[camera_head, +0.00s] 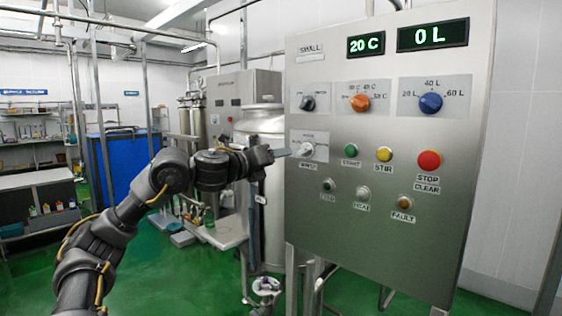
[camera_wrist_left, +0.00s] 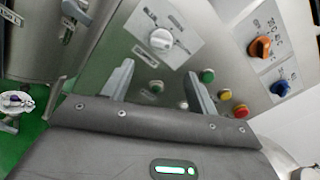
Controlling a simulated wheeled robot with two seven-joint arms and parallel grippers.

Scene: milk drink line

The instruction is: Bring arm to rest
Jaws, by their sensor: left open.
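My left arm comes in from the lower left in the head view, and its left gripper (camera_head: 279,153) is raised at the left edge of the steel control panel (camera_head: 385,255). In the left wrist view the two fingers of this gripper (camera_wrist_left: 158,85) stand apart with nothing between them. The white knob (camera_head: 307,149) is just right of the fingers in the head view; it also shows ahead of the fingers in the left wrist view (camera_wrist_left: 161,40). I cannot tell whether a finger touches the panel. My right gripper is not seen.
The panel carries an orange knob (camera_head: 360,102), a blue knob (camera_head: 431,103), a green button (camera_head: 350,151), a yellow button (camera_head: 384,154) and a red stop button (camera_head: 429,161). Displays read 20 C and 0 L. A steel tank (camera_head: 262,122) stands behind my gripper. Green floor is open at lower left.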

